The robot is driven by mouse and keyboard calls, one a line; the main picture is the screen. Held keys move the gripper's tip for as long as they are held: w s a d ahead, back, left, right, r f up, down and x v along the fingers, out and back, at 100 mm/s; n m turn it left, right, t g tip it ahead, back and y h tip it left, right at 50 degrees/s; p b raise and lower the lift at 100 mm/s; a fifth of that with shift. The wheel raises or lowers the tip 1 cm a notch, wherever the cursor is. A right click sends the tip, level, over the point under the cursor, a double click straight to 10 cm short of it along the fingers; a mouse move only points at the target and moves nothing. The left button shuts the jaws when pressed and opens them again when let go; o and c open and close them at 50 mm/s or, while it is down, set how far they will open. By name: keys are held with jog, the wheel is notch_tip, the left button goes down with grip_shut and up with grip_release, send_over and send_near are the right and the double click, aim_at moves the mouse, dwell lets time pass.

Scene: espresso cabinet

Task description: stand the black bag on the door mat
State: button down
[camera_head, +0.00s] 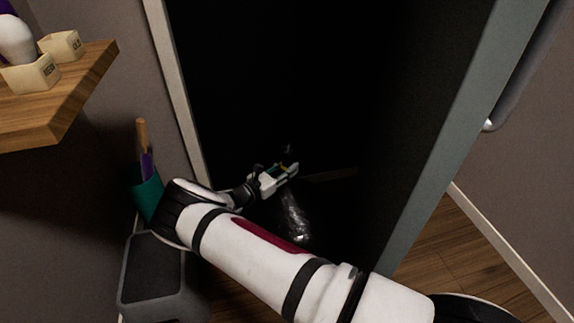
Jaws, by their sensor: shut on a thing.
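My gripper (287,166) is in the dark doorway, at the end of my outstretched arm. It is shut on the black bag (296,217), which hangs below it. The bag is dark and shiny with a few pale glints, and its outline is hard to make out against the dark. I cannot tell whether the bag's bottom touches anything. I cannot make out the door mat in the dark.
A grey-green door (455,120) stands open at the right. At the left are a wooden shelf (75,95) with small boxes, a green container (147,194) with a handle sticking out, and a grey bin (152,275). Wooden floor (455,245) is clear at the right.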

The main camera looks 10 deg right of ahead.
jog(key=shift+f, duration=0.45)
jog(key=c, duration=1.3)
grip_release()
jog(key=shift+f, duration=0.2)
jog(key=shift+r, duration=0.1)
jog(key=p+v, duration=0.2)
jog(key=v, duration=1)
